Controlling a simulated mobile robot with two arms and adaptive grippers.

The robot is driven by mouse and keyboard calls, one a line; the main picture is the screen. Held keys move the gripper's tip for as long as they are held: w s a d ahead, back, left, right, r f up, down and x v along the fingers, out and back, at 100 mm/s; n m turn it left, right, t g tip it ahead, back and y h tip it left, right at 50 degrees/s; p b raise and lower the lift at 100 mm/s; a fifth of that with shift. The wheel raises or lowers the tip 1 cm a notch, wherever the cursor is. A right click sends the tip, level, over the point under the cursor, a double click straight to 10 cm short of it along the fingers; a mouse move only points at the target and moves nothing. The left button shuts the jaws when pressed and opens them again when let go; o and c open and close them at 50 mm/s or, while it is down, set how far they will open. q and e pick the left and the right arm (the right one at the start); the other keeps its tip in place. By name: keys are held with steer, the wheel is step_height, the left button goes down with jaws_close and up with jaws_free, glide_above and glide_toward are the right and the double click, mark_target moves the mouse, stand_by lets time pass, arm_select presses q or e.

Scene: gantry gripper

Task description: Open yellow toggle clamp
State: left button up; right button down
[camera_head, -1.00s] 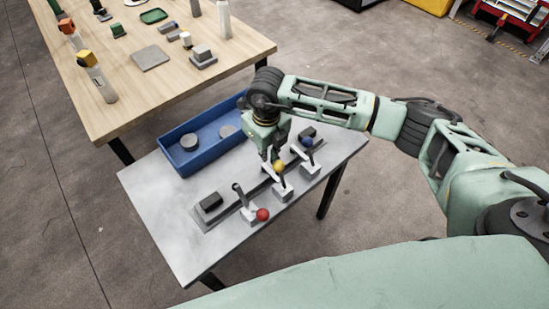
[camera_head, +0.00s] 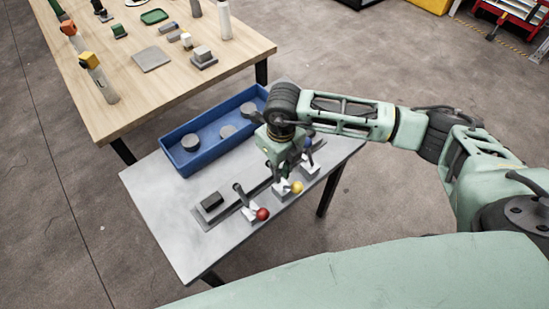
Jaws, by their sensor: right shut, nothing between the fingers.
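The yellow toggle clamp shows by its yellow ball knob (camera_head: 296,187) and its pale base (camera_head: 281,188). Its lever leans out toward the front edge of the grey table. My right gripper (camera_head: 284,174) points down just behind the yellow knob. It is shut and empty, and it hides the rear of this clamp. Whether it touches the lever cannot be told. My left gripper is not in view.
The red-knobbed clamp (camera_head: 262,214) is to the left, its lever also out toward the front. The blue-knobbed clamp (camera_head: 308,142) to the right is partly hidden by my gripper. A blue tray (camera_head: 178,165) with grey discs stands behind. The left of the grey table (camera_head: 165,215) is clear.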

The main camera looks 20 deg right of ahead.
step_height(320, 180, up, 9)
steer(key=p, duration=0.4)
steer(key=shift+w+f, duration=0.15)
steer(key=shift+w, duration=0.1)
steer(key=shift+a, duration=0.1)
stand_by(0.5)
